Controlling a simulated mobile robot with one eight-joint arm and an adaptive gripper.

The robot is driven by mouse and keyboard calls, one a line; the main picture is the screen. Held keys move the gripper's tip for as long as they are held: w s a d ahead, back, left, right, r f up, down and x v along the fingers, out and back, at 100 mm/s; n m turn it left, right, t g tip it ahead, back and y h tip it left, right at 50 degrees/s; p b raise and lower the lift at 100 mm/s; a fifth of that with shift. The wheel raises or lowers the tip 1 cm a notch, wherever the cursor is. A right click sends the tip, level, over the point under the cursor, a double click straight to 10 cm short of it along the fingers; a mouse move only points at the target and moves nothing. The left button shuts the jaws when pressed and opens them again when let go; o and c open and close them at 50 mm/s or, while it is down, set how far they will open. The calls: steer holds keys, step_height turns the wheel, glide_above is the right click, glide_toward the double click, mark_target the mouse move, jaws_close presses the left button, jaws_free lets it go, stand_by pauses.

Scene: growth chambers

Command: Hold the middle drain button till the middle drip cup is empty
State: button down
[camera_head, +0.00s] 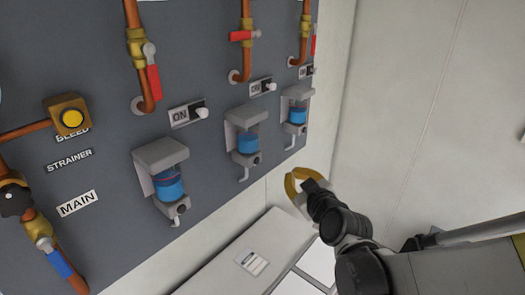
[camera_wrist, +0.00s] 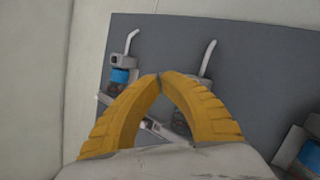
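The middle drip cup (camera_head: 248,143) hangs under a grey bracket on the dark panel, with blue liquid visible in it. A small dark round part, which looks like the middle drain button (camera_head: 257,159), sits at its base beside a bent spout (camera_head: 243,173). My gripper (camera_head: 291,183) has yellow fingers and is apart from the panel, below and right of the middle cup. In the wrist view, the fingertips (camera_wrist: 159,77) meet with nothing between them. There the picture is inverted, and the fingers hide most of the middle cup; its spout (camera_wrist: 208,58) shows above them.
The left cup (camera_head: 168,184) and right cup (camera_head: 297,112) also hold blue liquid. Red-handled valves (camera_head: 153,82) and copper pipes run above. A yellow button (camera_head: 72,118) is at the left. A pale surface (camera_head: 225,262) lies below the panel; a plain wall stands right.

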mark_target(257, 161)
steer(key=w+a, duration=0.5)
steer(key=a, duration=0.2)
steer(key=shift+w, duration=0.25)
stand_by(1.6)
steer(key=shift+w+a+b, duration=0.25)
steer(key=shift+a+b, duration=0.05)
steer(key=shift+b, duration=0.05)
steer(key=shift+w+a, duration=0.2)
steer(key=shift+a, duration=0.05)
stand_by(0.6)
stand_by(1.1)
steer(key=shift+s+d, duration=0.45)
steer(key=shift+d, duration=0.15)
